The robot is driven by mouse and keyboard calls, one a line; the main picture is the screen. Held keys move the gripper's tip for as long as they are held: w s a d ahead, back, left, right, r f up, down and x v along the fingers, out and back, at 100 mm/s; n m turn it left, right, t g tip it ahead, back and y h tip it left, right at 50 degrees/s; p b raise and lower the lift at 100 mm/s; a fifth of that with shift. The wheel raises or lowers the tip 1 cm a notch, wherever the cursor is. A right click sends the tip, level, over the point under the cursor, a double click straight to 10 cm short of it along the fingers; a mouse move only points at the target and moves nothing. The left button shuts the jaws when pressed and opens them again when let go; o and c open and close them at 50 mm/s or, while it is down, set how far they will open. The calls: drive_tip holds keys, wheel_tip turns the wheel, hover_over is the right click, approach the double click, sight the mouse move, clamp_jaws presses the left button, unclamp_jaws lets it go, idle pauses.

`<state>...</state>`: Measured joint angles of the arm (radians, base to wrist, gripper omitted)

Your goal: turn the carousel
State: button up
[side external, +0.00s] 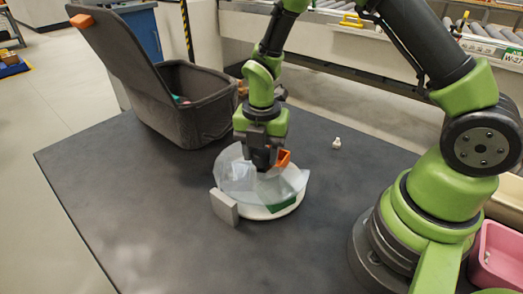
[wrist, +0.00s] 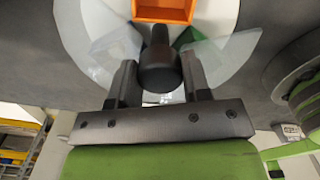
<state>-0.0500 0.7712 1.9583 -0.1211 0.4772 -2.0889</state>
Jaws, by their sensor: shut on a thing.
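The carousel (side external: 262,213) is a round white base with clear upright panels on the dark table. Its rim also shows in the wrist view (wrist: 80,18). An orange open box-like part (side external: 283,157) is on it, and shows at the top of the wrist view (wrist: 163,12). A green part (side external: 284,204) sits low near its front right. My gripper (side external: 263,166) is straight above the carousel, pointing down. In the wrist view its fingers (wrist: 160,80) are on either side of a dark round knob (wrist: 158,60) and shut on it. The knob is hidden in the side view.
A grey upright block (side external: 224,207) stands at the carousel's front left edge. A large dark bin with a raised lid (side external: 190,105) is behind left. A small white object (side external: 337,143) lies to the right. A pink container (side external: 498,252) is at far right. The front left table (side external: 120,205) is clear.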

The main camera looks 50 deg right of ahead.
drive_tip(key=shift+n, duration=5.3)
drive_tip(key=o, duration=1.3)
